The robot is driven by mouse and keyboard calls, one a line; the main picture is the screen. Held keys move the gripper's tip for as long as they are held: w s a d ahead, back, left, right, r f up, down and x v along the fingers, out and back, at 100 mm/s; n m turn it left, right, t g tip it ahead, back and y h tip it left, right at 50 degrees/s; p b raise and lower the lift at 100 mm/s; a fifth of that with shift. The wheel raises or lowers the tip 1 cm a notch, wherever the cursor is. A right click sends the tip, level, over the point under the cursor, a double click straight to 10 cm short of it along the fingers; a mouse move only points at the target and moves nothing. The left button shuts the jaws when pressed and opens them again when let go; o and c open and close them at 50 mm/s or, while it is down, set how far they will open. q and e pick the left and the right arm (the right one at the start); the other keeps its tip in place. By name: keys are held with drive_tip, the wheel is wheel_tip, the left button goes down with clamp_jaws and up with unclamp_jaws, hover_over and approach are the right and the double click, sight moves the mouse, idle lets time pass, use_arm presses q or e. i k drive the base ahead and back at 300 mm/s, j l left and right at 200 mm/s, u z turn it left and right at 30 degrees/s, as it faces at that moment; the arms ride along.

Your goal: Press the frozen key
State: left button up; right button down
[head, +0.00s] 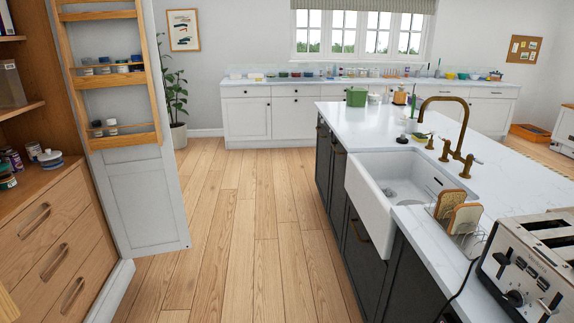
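A silver and black toaster (519,277) stands at the right end of the white marble counter, in the lower right of the head view. Its front panel faces left toward the sink side and carries knobs, a lever and small controls. The labels are too small to read, so I cannot tell which control is the frozen key. Its right and lower parts are cut off by the picture edge. Neither of my grippers is in view.
A wire rack with bread slices (463,217) stands beside the toaster. A black cord runs over the counter edge. A white sink (366,205) and brass tap (461,140) lie beyond. An open pantry door (145,200) stands left. The wooden floor (235,230) between is clear.

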sight(521, 262)
drive_tip(key=z, duration=1.65)
drive_tip(key=i+l+u, duration=0.1)
drive_tip(key=i+u, duration=0.2)
drive_tip(key=i, duration=0.2)
